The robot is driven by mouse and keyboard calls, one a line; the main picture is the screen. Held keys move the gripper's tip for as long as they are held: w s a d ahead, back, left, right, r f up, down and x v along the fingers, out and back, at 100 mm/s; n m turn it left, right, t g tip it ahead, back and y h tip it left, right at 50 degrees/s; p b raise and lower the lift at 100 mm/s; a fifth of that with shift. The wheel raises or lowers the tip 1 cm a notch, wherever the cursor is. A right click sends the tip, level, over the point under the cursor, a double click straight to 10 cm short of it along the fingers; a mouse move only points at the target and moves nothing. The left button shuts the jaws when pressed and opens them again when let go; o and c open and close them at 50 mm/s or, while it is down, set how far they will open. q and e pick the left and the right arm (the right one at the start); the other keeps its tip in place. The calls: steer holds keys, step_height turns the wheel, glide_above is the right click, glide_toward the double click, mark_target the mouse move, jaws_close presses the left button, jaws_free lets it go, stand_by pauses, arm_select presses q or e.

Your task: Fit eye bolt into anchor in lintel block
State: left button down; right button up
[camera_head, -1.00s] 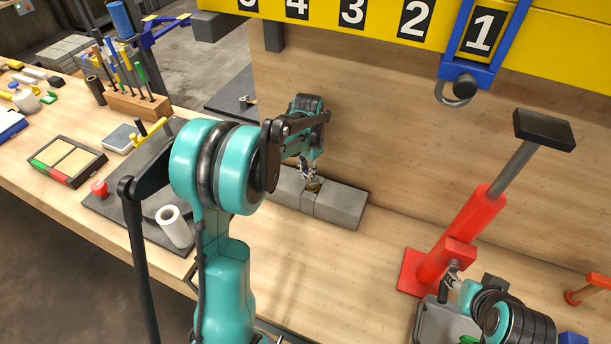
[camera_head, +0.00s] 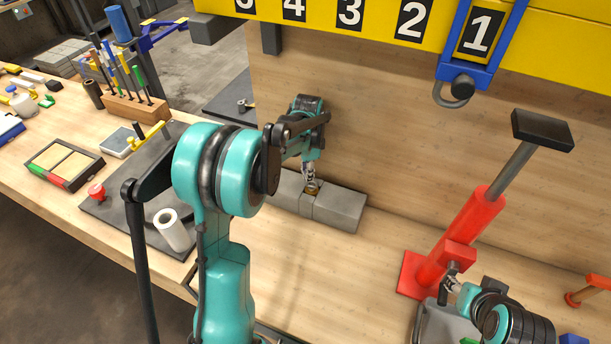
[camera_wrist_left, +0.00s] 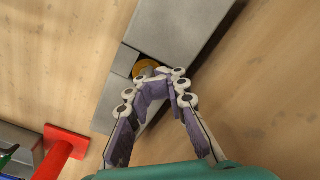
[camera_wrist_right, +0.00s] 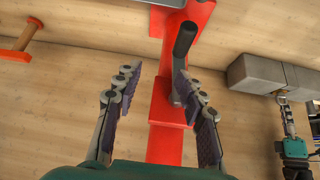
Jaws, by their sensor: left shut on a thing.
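The grey lintel block (camera_head: 340,208) lies on the bench against the wooden back panel. A brass-coloured round piece, apparently the anchor (camera_wrist_left: 147,67), shows at the block's middle in the left wrist view. My left gripper (camera_head: 311,184) points down at this spot, its fingertips right over or at the brass piece. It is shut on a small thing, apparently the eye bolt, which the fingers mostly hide. I cannot tell how deep it sits. My right gripper (camera_wrist_right: 160,82) is open, its fingers apart near the black handle (camera_wrist_right: 185,42) of a red stand.
The red stand (camera_head: 463,236) with a grey post and black top rises at the right. A yellow numbered beam (camera_head: 350,12) with a blue clamp (camera_head: 466,75) hangs above. A tool block (camera_head: 137,105) and a white roll (camera_head: 170,230) are at left. Bench in front of the block is clear.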

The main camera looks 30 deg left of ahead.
arm_select(q)
steer(key=m, duration=0.3)
steer(key=shift+w+d+f, duration=0.15)
steer(key=shift+w+f, duration=0.05)
steer(key=shift+w, duration=0.05)
steer(key=c, duration=1.3)
jaws_free()
steer(key=shift+c, duration=0.2)
steer(key=shift+r, duration=0.1)
steer(key=r+p, duration=0.1)
steer(key=r, duration=0.1)
steer(key=r+p, duration=0.2)
steer(key=shift+a+r, duration=0.2)
steer(key=shift+r, duration=0.1)
